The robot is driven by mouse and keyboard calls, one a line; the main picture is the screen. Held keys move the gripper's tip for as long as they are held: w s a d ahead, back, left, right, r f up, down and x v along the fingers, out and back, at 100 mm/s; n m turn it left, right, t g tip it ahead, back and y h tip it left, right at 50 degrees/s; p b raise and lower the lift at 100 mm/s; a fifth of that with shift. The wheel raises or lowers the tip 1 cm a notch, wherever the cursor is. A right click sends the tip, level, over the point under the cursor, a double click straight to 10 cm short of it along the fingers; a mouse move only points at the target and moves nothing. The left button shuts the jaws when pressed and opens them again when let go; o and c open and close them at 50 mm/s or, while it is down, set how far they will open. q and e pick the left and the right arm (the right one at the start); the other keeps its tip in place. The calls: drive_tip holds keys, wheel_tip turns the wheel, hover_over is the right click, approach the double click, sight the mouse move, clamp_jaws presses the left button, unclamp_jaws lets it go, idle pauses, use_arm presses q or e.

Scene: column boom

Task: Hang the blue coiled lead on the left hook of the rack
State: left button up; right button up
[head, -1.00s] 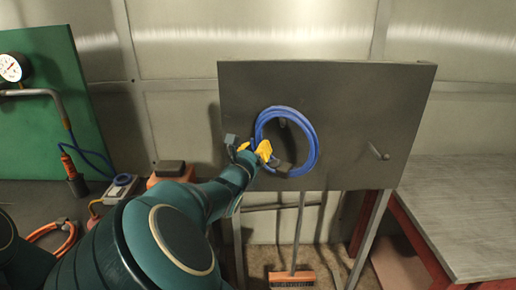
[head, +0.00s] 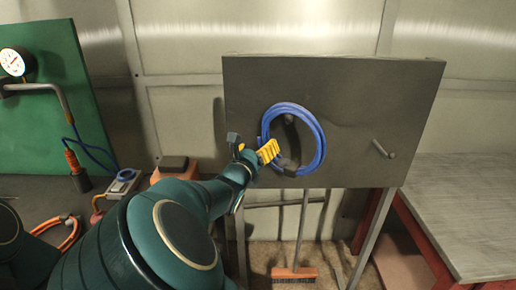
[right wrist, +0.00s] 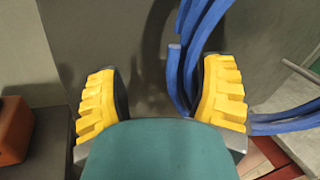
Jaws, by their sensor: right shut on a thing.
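The blue coiled lead (head: 320,140) is a loop in front of the dark grey rack panel (head: 345,90). My right gripper (head: 277,159) is shut on the lower left part of the loop. In the right wrist view, blue strands (right wrist: 173,75) run beside the right yellow finger. The left hook (head: 289,119) shows inside the loop, just below its top strands. I cannot tell whether the strands touch the hook. The right hook (head: 384,150) is bare. My left gripper is out of view.
A bench with a grey top (head: 470,195) stands right of the rack. A broom (head: 295,274) stands below the panel. To the left are a green board (head: 40,120) with a gauge (head: 14,62), an orange box (head: 172,168) and an orange hose (head: 62,238).

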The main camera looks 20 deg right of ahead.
drive_tip(key=shift+a+f, duration=0.1)
drive_tip(key=shift+f, duration=0.05)
drive_tip(key=v, duration=1.1)
drive_tip(key=s+d+f+m+g+y, duration=0.1)
drive_tip(key=s+d+f+m+g, duration=0.25)
drive_tip(key=f, duration=0.55)
drive_tip(key=s+d+f+m+g+y, duration=0.25)
drive_tip(key=s+f+g, duration=0.2)
drive_tip(key=f, duration=0.55)
drive_tip(key=s+d+f+m+g+y, duration=0.15)
drive_tip(key=s+f+m+g, duration=0.25)
drive_tip(key=f, duration=0.5)
drive_tip(key=s+a+f+m+y, duration=0.4)
drive_tip(key=f+m+y, duration=0.1)
drive_tip(key=m, duration=0.7)
drive_tip(key=s+a+f+m+y, duration=0.4)
drive_tip(key=f+m+y, duration=0.1)
drive_tip(key=m, duration=0.7)
drive_tip(key=shift+a+g, duration=0.2)
drive_tip(key=shift+g, duration=0.2)
